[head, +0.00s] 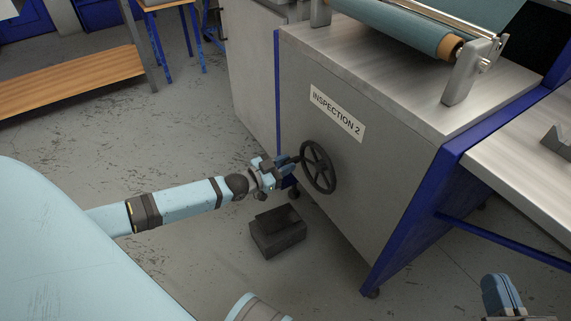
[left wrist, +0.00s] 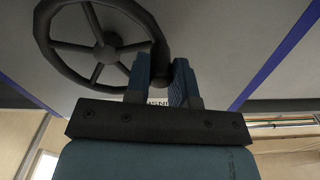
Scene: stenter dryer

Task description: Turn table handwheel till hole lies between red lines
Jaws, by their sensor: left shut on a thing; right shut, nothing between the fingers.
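The black spoked handwheel (head: 318,167) is mounted on the grey side panel below the "INSPECTION 2" label. My left gripper (head: 293,161) is at the wheel's left side, shut on the handwheel's handle. In the left wrist view the handwheel (left wrist: 109,52) fills the upper left, and my left gripper (left wrist: 165,75) has its fingers around the dark handle at the rim's right side. My right gripper (head: 515,312) shows only in part at the bottom right, apart from the wheel. The hole and the red lines do not show in either view.
A dark open box (head: 277,238) stands on the floor below the wheel. A roll of green fabric (head: 400,28) lies on top of the inspection table (head: 375,190). A wooden bench (head: 70,82) stands at the upper left. The floor between is mostly clear.

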